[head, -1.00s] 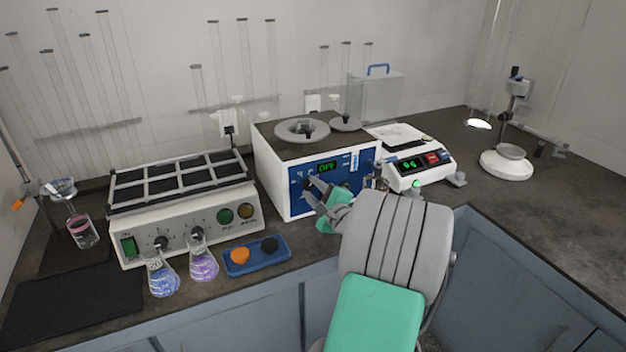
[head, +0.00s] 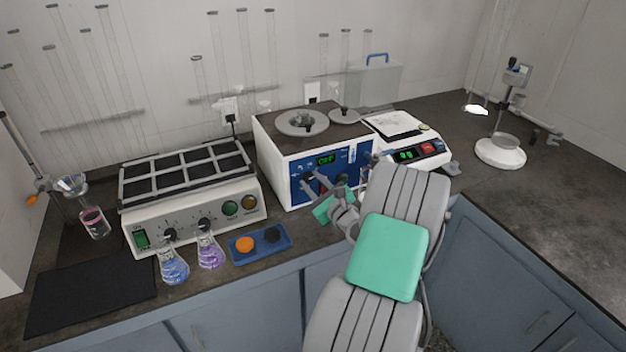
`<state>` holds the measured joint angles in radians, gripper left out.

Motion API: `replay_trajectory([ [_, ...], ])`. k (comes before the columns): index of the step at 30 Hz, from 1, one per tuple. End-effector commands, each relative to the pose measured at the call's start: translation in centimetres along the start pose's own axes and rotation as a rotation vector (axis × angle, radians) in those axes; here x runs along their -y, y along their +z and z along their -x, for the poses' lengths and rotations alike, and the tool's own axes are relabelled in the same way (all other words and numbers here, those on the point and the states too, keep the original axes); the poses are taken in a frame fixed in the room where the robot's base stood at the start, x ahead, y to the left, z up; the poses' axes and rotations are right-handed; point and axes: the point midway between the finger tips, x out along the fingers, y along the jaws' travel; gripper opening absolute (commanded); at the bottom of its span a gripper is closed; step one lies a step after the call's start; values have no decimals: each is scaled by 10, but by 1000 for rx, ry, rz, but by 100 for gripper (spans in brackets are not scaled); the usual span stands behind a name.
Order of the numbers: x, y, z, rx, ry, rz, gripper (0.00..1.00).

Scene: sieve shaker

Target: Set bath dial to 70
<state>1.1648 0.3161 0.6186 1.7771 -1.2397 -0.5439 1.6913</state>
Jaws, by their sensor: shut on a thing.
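The water bath (head: 283,168) is a white box with a blue front panel and a dark top with round lids. Its green display (head: 327,160) appears to read "OFF". My gripper (head: 312,178) is at the left part of the blue panel, with its fingers shut on the dark bath dial (head: 308,176). The fingers cover much of the dial, so its pointer and scale cannot be read. My arm reaches in from the lower right and hides the panel's lower right part.
Left of the bath stands a shaker (head: 190,215) with knobs. In front of it are a blue flask (head: 173,267), a purple flask (head: 210,252) and a blue tray (head: 283,250) with an orange and a black item. A balance (head: 412,147) stands right of the bath.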

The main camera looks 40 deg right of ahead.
Motion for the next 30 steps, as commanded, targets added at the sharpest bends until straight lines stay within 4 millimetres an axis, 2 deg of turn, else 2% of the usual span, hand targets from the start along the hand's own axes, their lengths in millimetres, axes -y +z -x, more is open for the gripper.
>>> replay_trajectory([
  [13,0,-1,0,0,0,-14,0],
  [14,0,-1,0,0,0,-14,32],
  [15,0,-1,0,0,0,-14,35],
  [22,0,0,0,0,0,-12,53],
  [30,0,-1,3,0,-1,-12,53],
])
